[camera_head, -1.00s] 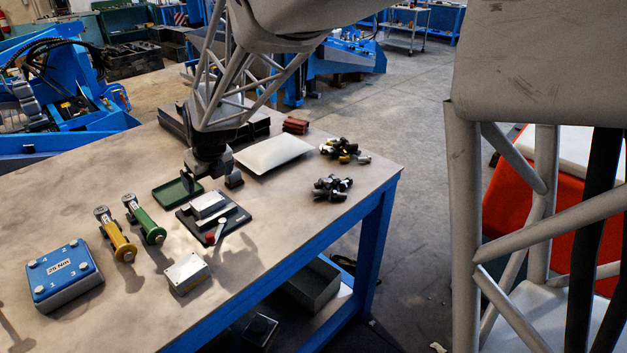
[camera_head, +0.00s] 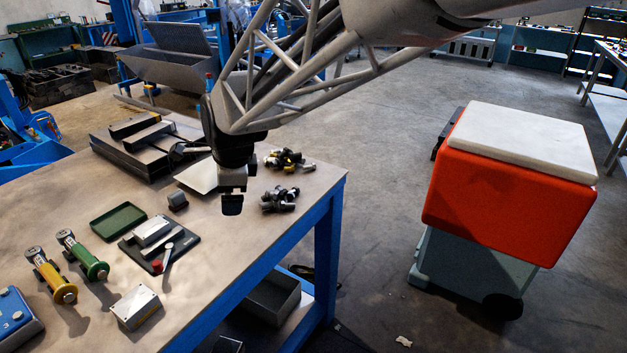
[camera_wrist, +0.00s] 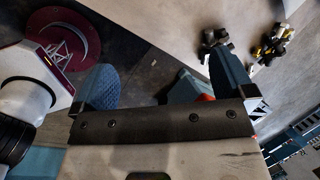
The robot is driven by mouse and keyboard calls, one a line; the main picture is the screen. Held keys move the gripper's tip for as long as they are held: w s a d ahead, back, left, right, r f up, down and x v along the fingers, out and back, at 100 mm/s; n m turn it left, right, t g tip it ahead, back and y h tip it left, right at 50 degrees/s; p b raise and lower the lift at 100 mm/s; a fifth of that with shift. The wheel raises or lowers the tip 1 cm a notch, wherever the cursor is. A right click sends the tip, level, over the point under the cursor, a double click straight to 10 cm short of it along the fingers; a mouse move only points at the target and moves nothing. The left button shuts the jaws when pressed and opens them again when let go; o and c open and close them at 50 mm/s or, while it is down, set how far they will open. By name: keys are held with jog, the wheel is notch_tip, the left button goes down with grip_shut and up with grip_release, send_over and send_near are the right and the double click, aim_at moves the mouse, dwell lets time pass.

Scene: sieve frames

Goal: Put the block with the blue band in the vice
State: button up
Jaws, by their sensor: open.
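My gripper (camera_head: 232,203) hangs from the arm over the table's right part, in front of the pale plate and left of the bolts. In the wrist view its two fingers (camera_wrist: 165,85) stand wide apart with nothing between them. I cannot make out a blue band on any block. A small dark block (camera_head: 177,201) stands on the table left of my gripper. A dark, long, vice-like fixture (camera_head: 150,143) sits at the back left. A dark plate (camera_head: 187,240) carries silver pieces and a red-knobbed lever.
Bolt piles (camera_head: 280,198) lie near the table's right edge, close to my gripper. A pale plate (camera_head: 200,176) lies behind it. A green tray (camera_head: 118,220), yellow and green handled tools (camera_head: 82,255) and a blue box (camera_head: 15,318) are left. A red cooler (camera_head: 510,200) stands right.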

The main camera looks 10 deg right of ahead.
jog(key=s+d+n+h, duration=0.2)
jog(key=s+d+n, duration=1.5)
jog(key=s+d, duration=0.6)
jog(key=shift+s+f+g, duration=0.15)
jog(key=shift+s+g, duration=0.15)
jog(key=shift+s, duration=0.65)
